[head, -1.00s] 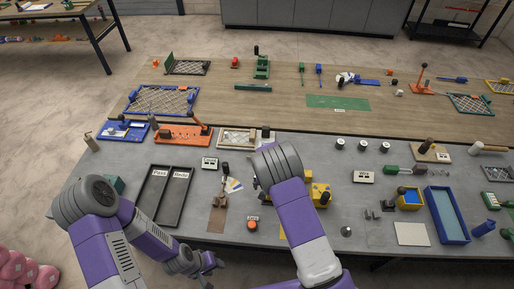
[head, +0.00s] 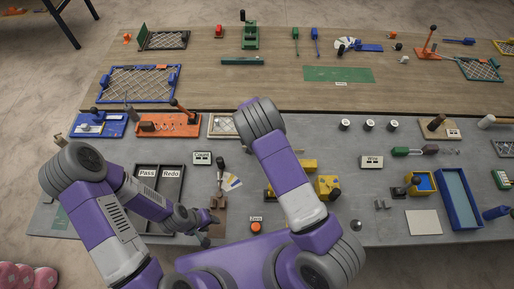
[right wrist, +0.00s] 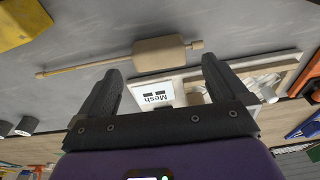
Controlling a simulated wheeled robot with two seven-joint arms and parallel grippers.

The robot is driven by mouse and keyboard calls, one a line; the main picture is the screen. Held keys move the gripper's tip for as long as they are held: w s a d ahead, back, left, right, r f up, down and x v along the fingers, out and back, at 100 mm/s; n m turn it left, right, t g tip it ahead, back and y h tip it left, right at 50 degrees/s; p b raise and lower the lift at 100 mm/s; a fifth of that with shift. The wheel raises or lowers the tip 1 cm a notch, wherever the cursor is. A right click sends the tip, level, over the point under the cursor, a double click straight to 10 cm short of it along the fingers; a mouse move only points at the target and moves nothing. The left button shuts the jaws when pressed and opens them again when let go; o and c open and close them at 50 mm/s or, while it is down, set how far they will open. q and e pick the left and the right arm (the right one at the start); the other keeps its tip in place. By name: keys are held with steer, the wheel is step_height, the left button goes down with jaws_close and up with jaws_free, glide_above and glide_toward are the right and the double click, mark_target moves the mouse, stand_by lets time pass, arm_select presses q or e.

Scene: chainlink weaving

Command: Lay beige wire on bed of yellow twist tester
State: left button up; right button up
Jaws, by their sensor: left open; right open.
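The yellow twist tester (head: 327,187) stands near the middle of the grey table. My right arm covers part of it. In the right wrist view a yellow block (right wrist: 22,22) shows at the upper left, perhaps part of the tester. A thin beige rod (right wrist: 85,67) with a thicker beige middle (right wrist: 160,56) lies on the grey surface beyond my open, empty right gripper (right wrist: 160,80). I cannot tell whether it is the beige wire. The right gripper is hidden in the head view. My left gripper (head: 208,228) is open and empty near the front edge, by a brown mat.
A black Pass/Redo tray (head: 160,222) lies left of the left gripper. An orange button (head: 256,227) is to its right. A "Wire" sign (head: 372,161) and a blue tray (head: 467,205) stand at right. A "Mesh" sign (right wrist: 157,97) shows between the right fingers.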

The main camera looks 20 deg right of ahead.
step_height(320, 180, down, 3)
steer(key=shift+w+d+f+b, duration=0.15)
steer(key=shift+b, duration=0.6)
steer(key=c, duration=1.1)
steer(key=shift+c, duration=0.2)
